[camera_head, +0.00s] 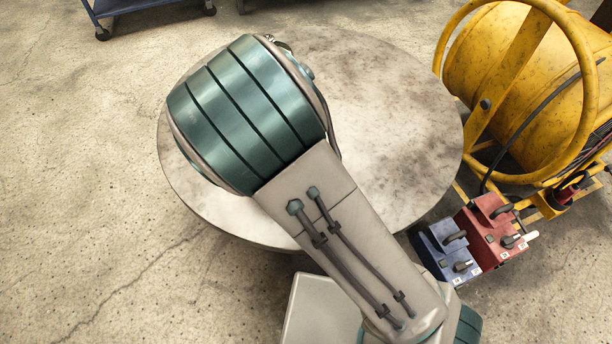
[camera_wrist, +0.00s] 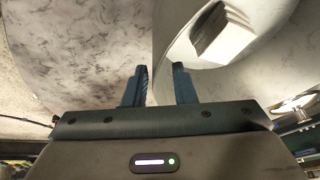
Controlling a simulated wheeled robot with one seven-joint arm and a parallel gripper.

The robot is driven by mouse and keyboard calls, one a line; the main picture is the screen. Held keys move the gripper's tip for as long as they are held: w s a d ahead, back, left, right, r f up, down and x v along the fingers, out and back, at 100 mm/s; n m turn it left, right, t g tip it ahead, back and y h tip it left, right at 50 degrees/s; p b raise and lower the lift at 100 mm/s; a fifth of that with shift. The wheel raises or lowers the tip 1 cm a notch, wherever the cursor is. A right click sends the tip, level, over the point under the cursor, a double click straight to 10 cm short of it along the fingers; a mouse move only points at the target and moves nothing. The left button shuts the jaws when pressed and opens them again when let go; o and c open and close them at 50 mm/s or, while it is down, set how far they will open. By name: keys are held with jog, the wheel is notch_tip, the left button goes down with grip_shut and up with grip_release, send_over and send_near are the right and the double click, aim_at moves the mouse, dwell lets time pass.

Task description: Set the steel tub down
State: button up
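The steel tub (camera_wrist: 228,82) is the pale, smooth round piece filling the right of the wrist view, with a curved rim line and a bright ribbed patch on it. My gripper (camera_wrist: 160,82) has its two dark blue fingers a narrow gap apart, with the edge of the tub's wall between them; it looks shut on that wall. The round stone-like tabletop (camera_wrist: 85,50) shows to the left in the wrist view. In the head view my arm hides the tub and the gripper above the round table (camera_head: 390,110). I cannot tell whether the tub touches the tabletop.
The visible right part of the tabletop is bare in the head view. A yellow drum (camera_head: 515,85) in a tubular frame stands close on the right. A red box (camera_head: 492,232) and a blue box (camera_head: 447,250) sit near the table's lower right edge. A blue cart (camera_head: 125,8) is at the back.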

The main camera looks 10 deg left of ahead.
jog(key=d+p+v, duration=0.1)
jog(key=p+v, duration=0.2)
jog(key=v, duration=0.6)
jog(key=shift+a, duration=0.5)
jog(key=shift+r, duration=0.1)
jog(key=s+d+r+n+g, duration=0.1)
jog(key=s+d+r+n, duration=0.1)
jog(key=d+r, duration=0.3)
jog(key=s+d+r+n+g, duration=0.1)
jog(key=s+d+r, duration=0.3)
jog(key=d, duration=0.8)
jog(key=s+d+r+n+y, duration=0.1)
jog(key=s+d+r+n, duration=0.2)
jog(key=d+r, duration=0.4)
jog(key=shift+d+r+g, duration=0.3)
jog(key=shift+d+g, duration=0.1)
jog(key=shift+d, duration=0.75)
notch_tip(320, 180, up, 21)
jog(key=t+p, duration=0.1)
jog(key=p, duration=1.8)
jog(key=shift+a, duration=0.2)
